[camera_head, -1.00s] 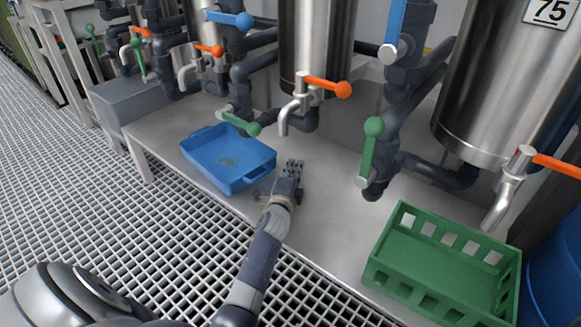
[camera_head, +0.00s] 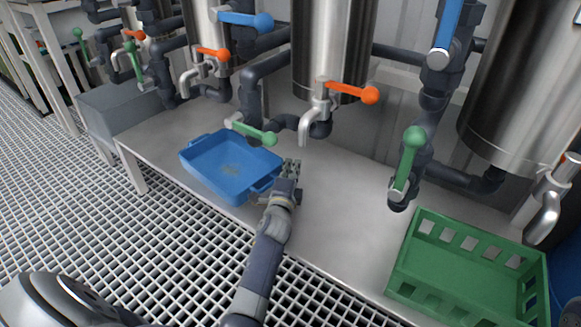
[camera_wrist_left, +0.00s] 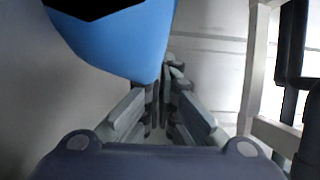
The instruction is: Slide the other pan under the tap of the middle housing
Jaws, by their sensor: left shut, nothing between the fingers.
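The blue pan (camera_head: 222,186) sits on the steel bench, to the left of and nearer than the middle housing (camera_head: 333,45). The housing's silver tap (camera_head: 312,120) with an orange lever points down over bare bench, to the right of the pan. My left gripper (camera_head: 291,166) is shut and empty, low beside the pan's right end. In the left wrist view the pan (camera_wrist_left: 120,40) looms close to the shut fingers (camera_wrist_left: 165,92); I cannot tell whether they touch it. My right gripper is not in view.
A green slotted crate (camera_head: 465,262) stands on the bench at right, near the right housing's tap (camera_head: 545,208). Green valve handles (camera_head: 408,160) and dark pipes stand behind. The bench (camera_head: 335,215) between pan and crate is clear.

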